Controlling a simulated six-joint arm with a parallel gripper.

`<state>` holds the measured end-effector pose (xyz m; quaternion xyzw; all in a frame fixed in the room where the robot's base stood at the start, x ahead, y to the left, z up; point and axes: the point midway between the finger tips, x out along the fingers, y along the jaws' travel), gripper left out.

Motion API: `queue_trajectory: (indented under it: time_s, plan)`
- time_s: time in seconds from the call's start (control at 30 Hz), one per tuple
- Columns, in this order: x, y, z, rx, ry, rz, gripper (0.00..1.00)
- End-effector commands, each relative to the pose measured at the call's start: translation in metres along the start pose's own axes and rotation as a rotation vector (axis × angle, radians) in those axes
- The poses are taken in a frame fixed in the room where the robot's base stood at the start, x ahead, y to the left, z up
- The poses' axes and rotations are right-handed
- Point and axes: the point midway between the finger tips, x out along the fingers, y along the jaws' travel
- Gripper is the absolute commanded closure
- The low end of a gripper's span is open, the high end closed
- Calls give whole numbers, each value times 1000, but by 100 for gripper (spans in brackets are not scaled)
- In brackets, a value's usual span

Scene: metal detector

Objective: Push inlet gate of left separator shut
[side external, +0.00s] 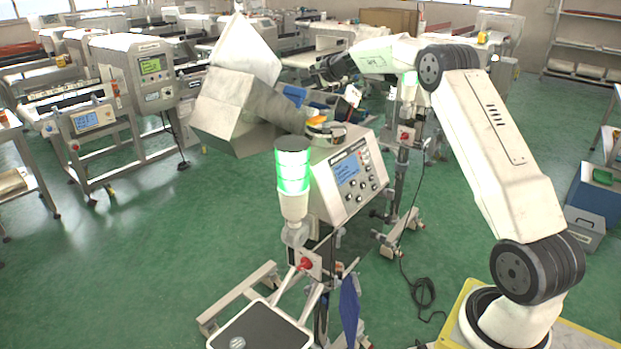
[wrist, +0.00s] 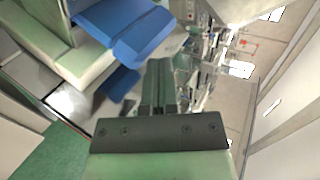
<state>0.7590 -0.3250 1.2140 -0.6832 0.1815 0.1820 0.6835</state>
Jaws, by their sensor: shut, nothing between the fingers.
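The nearer separator, left in the side external view, has a grey metal hopper (side external: 225,110), a control box (side external: 345,180) and a lit green lamp tower (side external: 293,172). An orange part (side external: 318,121) shows at its pipe joint. I cannot tell which part is its inlet gate. My gripper (side external: 336,68) is small in that view, at the arm's end, right of the hopper top. In the wrist view my gripper (wrist: 164,80) is shut and empty. Blue parts (wrist: 125,30) lie ahead and left of its fingers there; I see no contact with them.
A second separator (side external: 405,135) with a lit green lamp stands behind, below my arm. Conveyor machines (side external: 135,75) fill the left and back. A cable (side external: 424,292) lies on the green floor. Open floor (side external: 150,260) is at the lower left.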

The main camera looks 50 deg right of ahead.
Motion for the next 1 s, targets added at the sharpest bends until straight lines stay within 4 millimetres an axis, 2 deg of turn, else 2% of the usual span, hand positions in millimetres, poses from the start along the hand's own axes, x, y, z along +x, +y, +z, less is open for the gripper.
queue_trajectory:
  time_s: [0.37, 1.0]
  plan:
    - [2, 3, 4, -1, 0, 0, 100]
    - [-15, -26, 3, -2, 0, -2, 100]
